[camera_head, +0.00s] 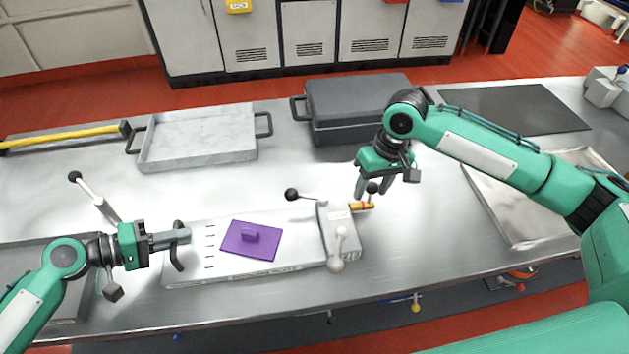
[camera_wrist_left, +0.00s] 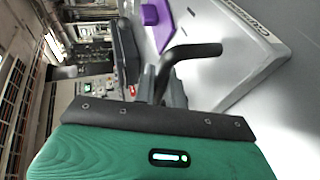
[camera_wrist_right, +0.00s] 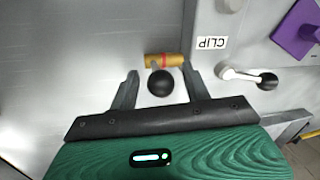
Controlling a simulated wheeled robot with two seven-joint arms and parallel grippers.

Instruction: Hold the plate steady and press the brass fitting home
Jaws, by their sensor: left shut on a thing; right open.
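The pale plate (camera_head: 200,272) lies flat on the bench, with a purple block (camera_head: 262,242) on it and a grey clip block (camera_head: 341,236) at its right end. My left gripper (camera_head: 182,237) is shut on the plate's dark handle (camera_head: 178,258), which also shows in the left wrist view (camera_wrist_left: 195,50). The brass fitting (camera_head: 364,206), with a red band, sticks out from the clip block's right side. A black ball knob (camera_wrist_right: 161,83) shows beside it. My right gripper (camera_wrist_right: 161,72) is open, its fingers on either side of the knob.
Behind are a pale tray (camera_head: 200,159) and a dark case (camera_head: 362,98). Another tray (camera_head: 497,222) lies right.

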